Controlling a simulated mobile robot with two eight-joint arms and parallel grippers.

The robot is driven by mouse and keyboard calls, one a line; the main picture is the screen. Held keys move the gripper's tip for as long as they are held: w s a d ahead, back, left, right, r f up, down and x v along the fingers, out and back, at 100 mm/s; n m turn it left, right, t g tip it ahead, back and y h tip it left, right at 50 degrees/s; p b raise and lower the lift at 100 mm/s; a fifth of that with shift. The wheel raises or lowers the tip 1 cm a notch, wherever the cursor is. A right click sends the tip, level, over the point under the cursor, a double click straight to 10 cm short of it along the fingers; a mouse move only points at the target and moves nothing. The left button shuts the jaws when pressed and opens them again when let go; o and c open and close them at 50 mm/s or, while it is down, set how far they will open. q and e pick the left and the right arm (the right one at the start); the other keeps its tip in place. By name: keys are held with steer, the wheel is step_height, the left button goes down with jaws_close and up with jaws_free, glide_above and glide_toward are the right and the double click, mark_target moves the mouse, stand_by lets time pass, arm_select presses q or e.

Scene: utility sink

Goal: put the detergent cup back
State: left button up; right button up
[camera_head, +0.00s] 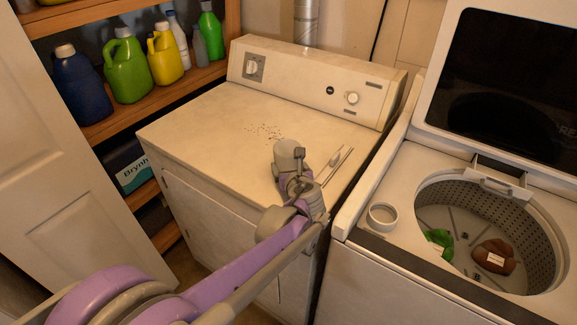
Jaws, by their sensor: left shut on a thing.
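My left gripper (296,160) is over the front right part of the dryer top, reaching away from me. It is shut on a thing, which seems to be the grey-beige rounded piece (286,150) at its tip. My own wrist hides part of it, so I cannot tell for sure that it is the detergent cup. A pale round cup-like ring (382,217) with an open top is at the left front of the washer top, to the right of the gripper and apart from it. My right gripper is not in view.
The open washer tub (450,215) holds a green piece (439,242) and a brown bundle (494,257). The washer lid (450,60) stands up. Several bottles, one yellow (165,57), stand on wooden shelves (140,105). The dryer top (215,125) is mostly clear.

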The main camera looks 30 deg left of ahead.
arm_select(q)
steer(key=o, duration=1.2)
steer(key=shift+r, duration=0.15)
steer(key=p+v, duration=0.1)
steer(key=v, duration=1.1)
